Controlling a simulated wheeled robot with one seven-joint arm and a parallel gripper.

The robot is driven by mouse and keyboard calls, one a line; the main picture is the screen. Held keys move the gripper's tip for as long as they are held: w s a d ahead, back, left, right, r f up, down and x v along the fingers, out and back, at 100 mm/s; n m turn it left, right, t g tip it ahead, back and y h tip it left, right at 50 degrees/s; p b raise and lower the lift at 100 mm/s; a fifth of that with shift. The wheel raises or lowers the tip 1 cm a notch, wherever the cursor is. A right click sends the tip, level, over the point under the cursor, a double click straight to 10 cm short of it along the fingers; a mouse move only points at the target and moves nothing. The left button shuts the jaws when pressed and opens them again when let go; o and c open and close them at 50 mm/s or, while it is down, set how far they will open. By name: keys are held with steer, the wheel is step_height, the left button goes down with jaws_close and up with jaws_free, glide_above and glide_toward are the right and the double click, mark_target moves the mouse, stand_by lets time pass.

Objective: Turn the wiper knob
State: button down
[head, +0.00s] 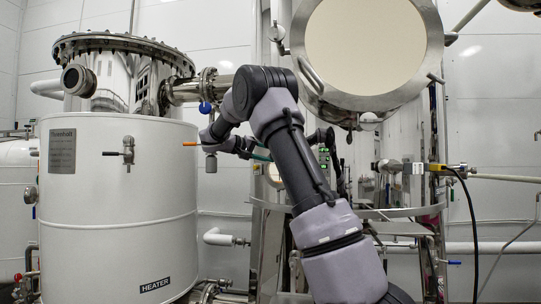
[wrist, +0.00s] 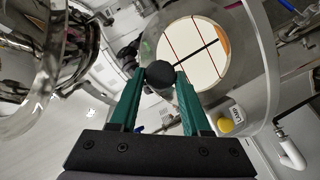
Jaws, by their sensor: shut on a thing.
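The wiper knob (wrist: 160,75) is a dark round knob at the upper middle of the wrist view. It sits in front of a round pale sight glass (wrist: 203,62) with thin red lines, an orange part at its right edge and a black wiper bar (wrist: 190,50) slanting across it. My gripper (wrist: 161,80) has its two green fingers closed on the knob, one on each side. In the head view my arm reaches toward the tanks. Only bits of green finger show there, and I cannot make out the knob.
A white heater tank (head: 120,215) stands at left in the head view. A large round cream-faced cover (head: 366,45) hangs above my arm. Pipes and a cable (head: 470,215) are at right. A yellow cap (wrist: 226,126) and shiny metal (wrist: 40,60) lie near my fingers.

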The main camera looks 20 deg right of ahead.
steer(key=n+h, duration=0.1)
steer(key=n, duration=0.2)
steer(key=n+h, duration=0.1)
steer(key=n, duration=0.2)
steer(key=f+n+h, duration=0.1)
steer(key=n+h, duration=0.1)
steer(key=n, duration=0.1)
steer(key=shift+n, duration=0.6)
steer(key=shift+c, duration=1.8)
jaws_free()
steer(key=a+f, duration=0.1)
steer(key=a, duration=0.9)
steer(key=shift+s+a+f, duration=0.3)
steer(key=shift+s+a, duration=0.05)
steer(key=shift+s, duration=0.05)
